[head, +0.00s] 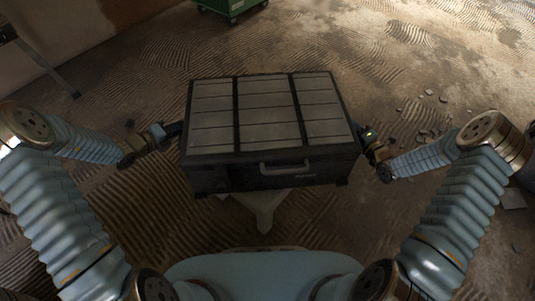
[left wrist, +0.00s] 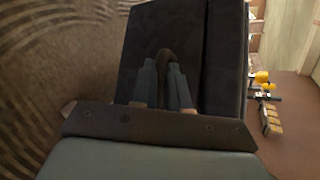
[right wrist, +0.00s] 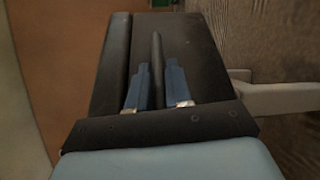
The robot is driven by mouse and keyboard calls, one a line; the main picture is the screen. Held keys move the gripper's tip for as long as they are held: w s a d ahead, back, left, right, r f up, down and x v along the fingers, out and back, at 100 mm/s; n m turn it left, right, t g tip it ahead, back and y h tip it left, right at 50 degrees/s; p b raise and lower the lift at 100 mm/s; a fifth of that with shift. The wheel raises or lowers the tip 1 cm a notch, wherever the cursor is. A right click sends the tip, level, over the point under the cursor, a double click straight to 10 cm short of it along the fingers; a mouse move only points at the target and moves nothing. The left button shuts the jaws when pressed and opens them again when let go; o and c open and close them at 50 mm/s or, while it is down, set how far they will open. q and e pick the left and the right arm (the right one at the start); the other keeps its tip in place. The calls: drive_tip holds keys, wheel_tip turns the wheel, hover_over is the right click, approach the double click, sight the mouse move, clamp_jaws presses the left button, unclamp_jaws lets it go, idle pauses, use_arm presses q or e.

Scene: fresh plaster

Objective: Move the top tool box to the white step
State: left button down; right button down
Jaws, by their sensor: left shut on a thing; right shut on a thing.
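A large dark tool box (head: 263,125) with a grey panelled lid and a front handle is held level between my two arms in the head view. My left gripper (head: 176,130) is shut on its left side; the left wrist view shows the fingers (left wrist: 167,82) around a dark grip on the box's side (left wrist: 222,60). My right gripper (head: 368,146) is shut on the right side; the right wrist view shows its fingers (right wrist: 158,82) on either side of a thin dark grip on the box (right wrist: 190,50). I cannot make out the white step for certain.
A pale pointed part (head: 265,208) shows below the box's front edge. A green container (head: 232,8) stands at the far top. Rubble pieces (head: 430,115) lie on the ridged floor at right. A metal leg (head: 50,68) stands at upper left. The floor beyond the box is mostly open.

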drive_tip(key=shift+f, duration=0.1)
use_arm(q)
drive_tip(key=c, duration=1.5)
unclamp_jaws()
drive_tip(key=shift+f, duration=0.25)
use_arm(e)
drive_tip(key=c, duration=1.4)
unclamp_jaws()
drive_tip(key=shift+f, duration=0.2)
use_arm(q)
drive_tip(key=o, duration=0.4)
use_arm(e)
drive_tip(key=o, duration=0.3)
drive_tip(key=shift+o, duration=0.2)
drive_tip(key=shift+s+r, duration=0.1)
use_arm(q)
drive_tip(key=v, duration=1.2)
drive_tip(key=shift+a, duration=0.1)
use_arm(e)
drive_tip(key=v, duration=1.1)
drive_tip(key=shift+s+d, duration=0.25)
drive_tip(key=shift+s, duration=0.15)
